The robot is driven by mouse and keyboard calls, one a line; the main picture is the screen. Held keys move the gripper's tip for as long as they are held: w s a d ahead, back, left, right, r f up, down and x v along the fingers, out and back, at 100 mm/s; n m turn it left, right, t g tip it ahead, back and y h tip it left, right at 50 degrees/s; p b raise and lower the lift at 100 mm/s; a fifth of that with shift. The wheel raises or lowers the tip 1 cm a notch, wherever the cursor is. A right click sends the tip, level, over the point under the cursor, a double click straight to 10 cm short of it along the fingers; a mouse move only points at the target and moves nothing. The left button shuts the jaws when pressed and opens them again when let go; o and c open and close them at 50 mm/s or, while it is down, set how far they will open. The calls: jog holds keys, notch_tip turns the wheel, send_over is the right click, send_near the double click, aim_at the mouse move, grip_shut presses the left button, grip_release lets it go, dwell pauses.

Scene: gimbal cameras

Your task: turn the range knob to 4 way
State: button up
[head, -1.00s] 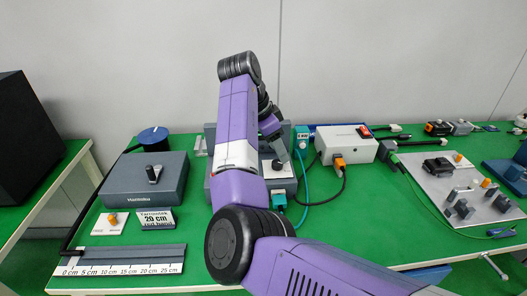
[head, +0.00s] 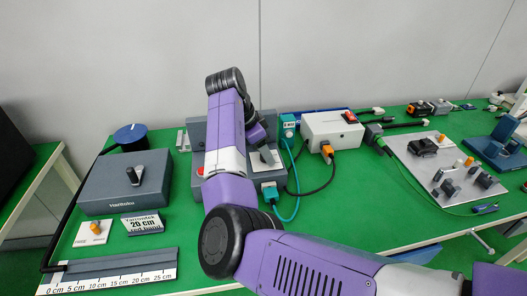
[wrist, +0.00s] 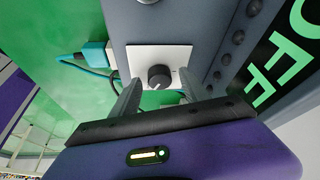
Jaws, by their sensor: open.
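A dark round knob (wrist: 160,77) sits on a white plate (wrist: 148,54) on a grey panel (wrist: 128,22) in the wrist view. Marks on the plate are too small to read. My gripper (wrist: 159,85) is open, with one grey finger on each side of the knob and visible gaps between. Whether the fingers are level with the knob is unclear. In the head view the grey device (head: 198,135) is partly hidden behind my arm, its white plate (head: 270,157) shows, and my gripper covers the knob.
Teal connectors (head: 270,192) and cables hang at the device's right side. A white box (head: 333,131) with a red switch stands further right. A dark box (head: 125,183) with its own knob stands left. Large green letters (wrist: 290,60) show in the wrist view.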

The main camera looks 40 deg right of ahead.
jog(key=shift+c, duration=0.4)
grip_shut()
